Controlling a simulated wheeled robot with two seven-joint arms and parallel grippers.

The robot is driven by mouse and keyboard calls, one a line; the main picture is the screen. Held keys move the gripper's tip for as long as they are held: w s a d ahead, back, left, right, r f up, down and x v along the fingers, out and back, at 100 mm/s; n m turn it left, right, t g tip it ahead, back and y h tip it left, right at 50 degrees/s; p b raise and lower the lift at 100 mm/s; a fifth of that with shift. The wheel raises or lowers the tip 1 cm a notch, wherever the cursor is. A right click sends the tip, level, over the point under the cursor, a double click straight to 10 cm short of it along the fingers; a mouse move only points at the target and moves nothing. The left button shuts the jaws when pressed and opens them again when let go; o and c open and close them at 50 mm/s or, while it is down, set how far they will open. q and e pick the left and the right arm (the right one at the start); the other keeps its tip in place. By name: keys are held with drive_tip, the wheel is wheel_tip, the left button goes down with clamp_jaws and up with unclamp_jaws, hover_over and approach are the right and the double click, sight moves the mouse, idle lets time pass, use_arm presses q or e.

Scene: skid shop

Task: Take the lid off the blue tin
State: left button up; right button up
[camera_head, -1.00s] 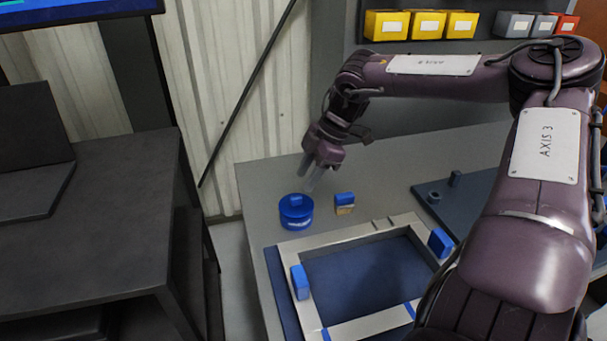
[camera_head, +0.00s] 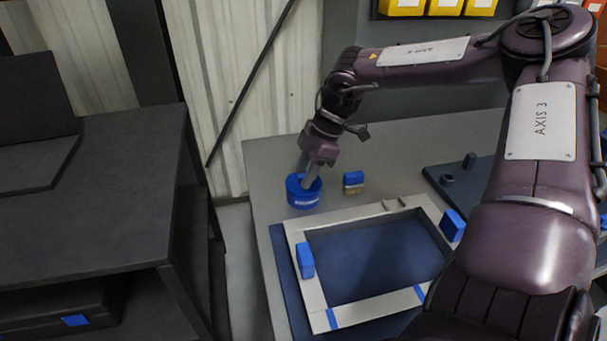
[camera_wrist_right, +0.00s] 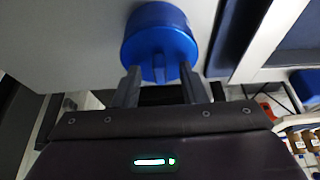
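The blue tin (camera_head: 304,201) stands upright on the grey bench, with its blue lid on top. It also shows in the right wrist view (camera_wrist_right: 155,22). My right gripper (camera_head: 308,183) points down at the lid, its fingertips at the lid's top. In the right wrist view my right gripper (camera_wrist_right: 160,72) is open, with the lid's small blue knob (camera_wrist_right: 159,73) between the fingertips and a gap visible on each side. In the head view the fingers hide the knob. My left gripper is not in view.
A small block with a blue top (camera_head: 353,182) stands just right of the tin. A pale frame (camera_head: 316,288) with blue clamps lies in front, on a dark blue mat. A dark table (camera_head: 90,235) is at left. Yellow bins (camera_head: 403,7) are at the back.

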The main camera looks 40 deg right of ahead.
clamp_jaws()
drive_tip(key=shift+r, duration=0.1)
